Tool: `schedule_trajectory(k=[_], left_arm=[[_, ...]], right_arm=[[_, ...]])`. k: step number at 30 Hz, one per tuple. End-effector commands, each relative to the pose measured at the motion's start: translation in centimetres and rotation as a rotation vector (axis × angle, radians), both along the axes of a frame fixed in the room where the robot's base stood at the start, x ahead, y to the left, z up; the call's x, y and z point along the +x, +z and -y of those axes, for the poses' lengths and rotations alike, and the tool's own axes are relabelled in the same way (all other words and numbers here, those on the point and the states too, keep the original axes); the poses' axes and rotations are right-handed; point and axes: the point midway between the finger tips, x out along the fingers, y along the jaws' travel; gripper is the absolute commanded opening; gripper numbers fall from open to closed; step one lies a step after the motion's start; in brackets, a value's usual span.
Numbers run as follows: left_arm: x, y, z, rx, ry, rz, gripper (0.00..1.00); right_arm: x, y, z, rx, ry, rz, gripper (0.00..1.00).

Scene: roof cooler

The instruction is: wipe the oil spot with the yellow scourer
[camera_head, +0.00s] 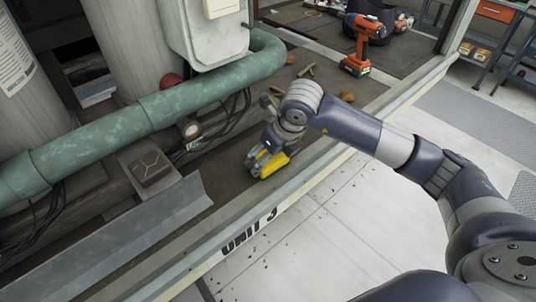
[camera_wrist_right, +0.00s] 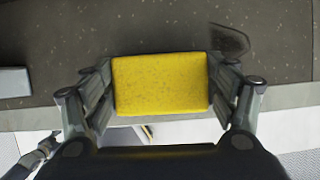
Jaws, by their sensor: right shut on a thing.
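My right gripper (camera_head: 266,157) is shut on the yellow scourer (camera_head: 273,165), low over the dark grey floor of the unit, just inside its front rail. In the right wrist view the scourer (camera_wrist_right: 160,84) sits squarely between the two fingers. A dark, glossy patch that looks like the oil spot (camera_wrist_right: 232,39) shows on the grey surface just beyond the scourer's upper right corner. I cannot tell whether the scourer touches the surface. In the head view I cannot make out the spot; the gripper and arm cover that area.
A green pipe (camera_head: 110,134) with cables below runs along the left. A brown block (camera_head: 150,167) and a grey metal angle (camera_head: 120,250) lie left of the gripper. An orange drill (camera_head: 367,42) stands behind. Small brown scraps (camera_head: 307,71) lie beyond the gripper.

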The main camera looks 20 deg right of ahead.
Motion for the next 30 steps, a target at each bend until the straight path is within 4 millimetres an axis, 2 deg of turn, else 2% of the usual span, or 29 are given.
schedule_trajectory(k=[5,19,30], left_arm=[[0.0,0.6,0.0,0.0,0.0,0.0,0.53],[0.0,3.4,0.0,0.0,0.0,0.0,0.53],[0.0,3.4,0.0,0.0,0.0,0.001,0.53]], right_arm=[[0.1,1.0,0.0,0.0,0.0,0.002,0.59],[0.1,5.7,0.0,0.0,0.0,0.002,0.59],[0.0,6.0,0.0,0.0,0.0,0.0,0.59]])
